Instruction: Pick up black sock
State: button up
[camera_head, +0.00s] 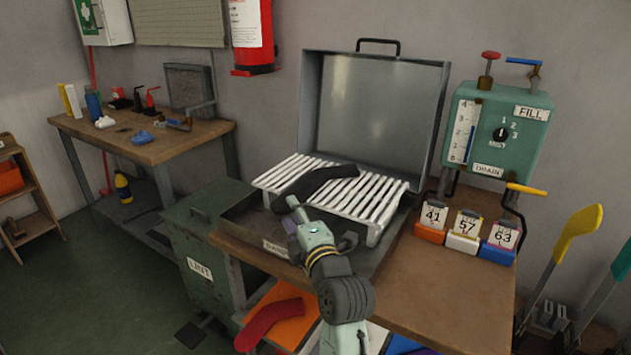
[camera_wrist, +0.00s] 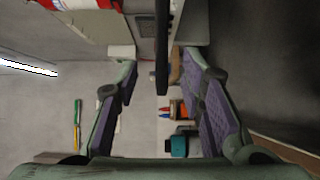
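The black sock (camera_head: 318,183) lies across the white slats of a rack in the open metal case. Its far end points up and right, and its near end lies at the rack's left front. My gripper (camera_head: 290,212) is close to that near end in the head view. In the wrist view my gripper (camera_wrist: 163,97) has its purple-padded fingers well apart. A dark narrow strip (camera_wrist: 162,50) shows between them, with gaps on both sides; I cannot tell for sure that it is the sock. Whether a finger touches the sock is unclear.
The case's raised lid (camera_head: 372,110) stands behind the rack (camera_head: 365,200). A green tank (camera_head: 500,130) and numbered blocks (camera_head: 463,232) stand at the right. A red sock (camera_head: 270,322) lies below the bench's front. A second table (camera_head: 150,150) stands at the left.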

aim_at(282, 195)
jog(key=shift+p+x, duration=1.3)
jog(key=shift+x, duration=1.85)
jog(key=shift+f, duration=0.1)
jog(key=shift+c, duration=0.3)
grip_shut()
